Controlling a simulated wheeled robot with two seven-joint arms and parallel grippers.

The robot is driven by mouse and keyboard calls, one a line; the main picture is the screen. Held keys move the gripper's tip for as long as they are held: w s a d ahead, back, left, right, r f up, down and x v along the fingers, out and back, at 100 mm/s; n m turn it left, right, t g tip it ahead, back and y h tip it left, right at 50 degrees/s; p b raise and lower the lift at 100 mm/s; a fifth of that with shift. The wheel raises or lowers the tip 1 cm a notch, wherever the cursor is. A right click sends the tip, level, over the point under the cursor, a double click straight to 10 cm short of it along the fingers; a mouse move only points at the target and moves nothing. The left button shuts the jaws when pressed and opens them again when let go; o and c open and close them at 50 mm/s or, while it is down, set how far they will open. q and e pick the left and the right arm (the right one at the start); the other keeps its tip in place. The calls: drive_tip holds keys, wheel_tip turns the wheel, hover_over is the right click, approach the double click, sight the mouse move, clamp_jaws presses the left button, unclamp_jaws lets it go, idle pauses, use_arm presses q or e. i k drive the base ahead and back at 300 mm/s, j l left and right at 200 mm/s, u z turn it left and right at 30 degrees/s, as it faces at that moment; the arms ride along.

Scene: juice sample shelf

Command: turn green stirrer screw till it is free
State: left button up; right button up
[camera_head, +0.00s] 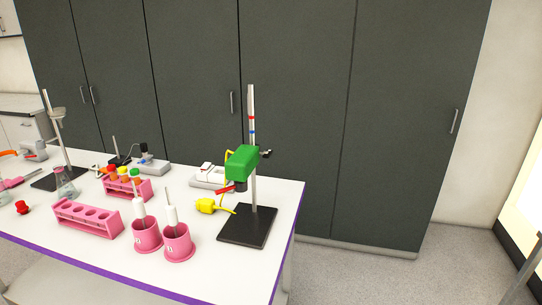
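The green stirrer (242,162) is mounted on a vertical metal rod (252,110) that rises from a black base plate (247,226) near the right end of the table. A small dark screw or knob (266,153) sticks out to the right of the rod at the stirrer's height. A red part (232,189) sits below the stirrer. Neither of my grippers can be made out in this view.
A yellow plug (206,206) lies left of the stand. Two pink cups (178,244) holding white-handled tools stand at the front. Pink racks (86,219), a flask (65,188) and another stand (57,180) are further left. Dark cabinets (300,110) rise behind; floor is clear to the right.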

sight(266, 154)
drive_tip(key=i+l+u, duration=0.2)
drive_tip(key=u, duration=0.3)
drive_tip(key=i+l+u, duration=0.1)
drive_tip(key=l+u, duration=0.4)
drive_tip(key=j, duration=0.1)
